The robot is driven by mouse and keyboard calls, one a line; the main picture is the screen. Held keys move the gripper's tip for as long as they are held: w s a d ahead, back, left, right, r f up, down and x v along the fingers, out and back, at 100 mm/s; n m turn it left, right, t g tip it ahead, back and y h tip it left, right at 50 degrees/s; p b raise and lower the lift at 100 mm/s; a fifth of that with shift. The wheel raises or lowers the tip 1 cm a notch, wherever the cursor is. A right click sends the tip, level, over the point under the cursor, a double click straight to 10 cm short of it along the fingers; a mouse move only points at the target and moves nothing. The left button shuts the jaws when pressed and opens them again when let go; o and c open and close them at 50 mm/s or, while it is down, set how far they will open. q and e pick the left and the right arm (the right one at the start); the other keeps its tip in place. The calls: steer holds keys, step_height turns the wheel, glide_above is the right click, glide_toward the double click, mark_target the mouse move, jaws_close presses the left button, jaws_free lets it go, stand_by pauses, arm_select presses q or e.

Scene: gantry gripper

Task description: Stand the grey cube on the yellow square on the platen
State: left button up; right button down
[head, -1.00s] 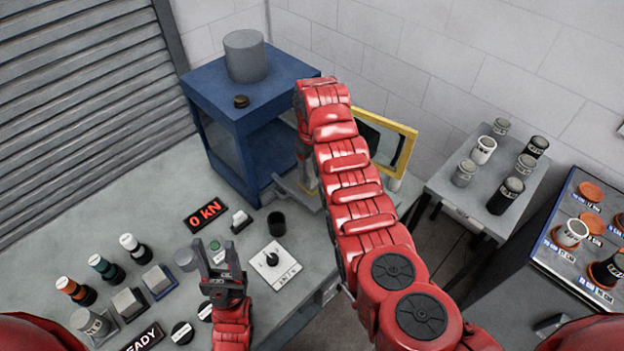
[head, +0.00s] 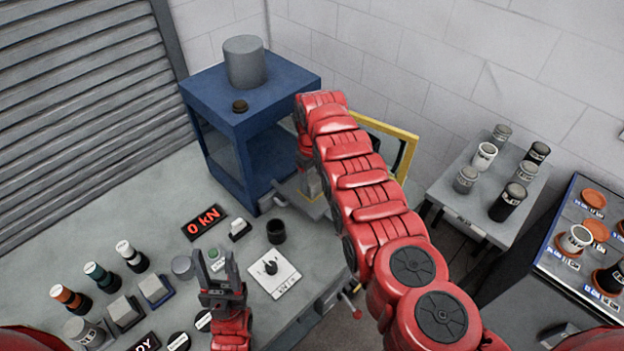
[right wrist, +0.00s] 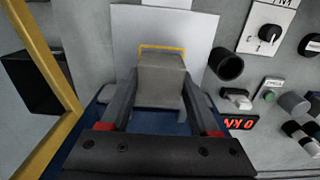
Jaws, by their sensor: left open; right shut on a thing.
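The grey cube (right wrist: 160,78) is between the fingers of my right gripper (right wrist: 160,92) in the right wrist view. The yellow square (right wrist: 162,47) shows as a thin outline just beyond the cube, whose body hides part of it. It lies on the pale platen (right wrist: 203,38). Whether the cube touches the platen I cannot tell. In the head view my right arm reaches into the blue press and hides the cube; part of the platen (head: 288,193) shows beside the arm. My left gripper (head: 214,262) is open and empty above the control bench.
The blue press frame (head: 225,115) stands around the work area, with a yellow-framed door (head: 407,150) open at its right. A black cup (head: 276,231) and a knob plate (head: 273,272) are near the press. A side table (head: 480,188) holds several cylinders.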

mark_target(312, 179)
steer(key=shift+c, duration=0.6)
jaws_free()
step_height(312, 179, up, 8)
steer(key=p, duration=0.7)
steer(key=shift+f, duration=0.25)
step_height(312, 179, up, 4)
steer(key=shift+r+p, duration=0.25)
steer(key=shift+p, duration=0.25)
steer(key=shift+s, duration=0.15)
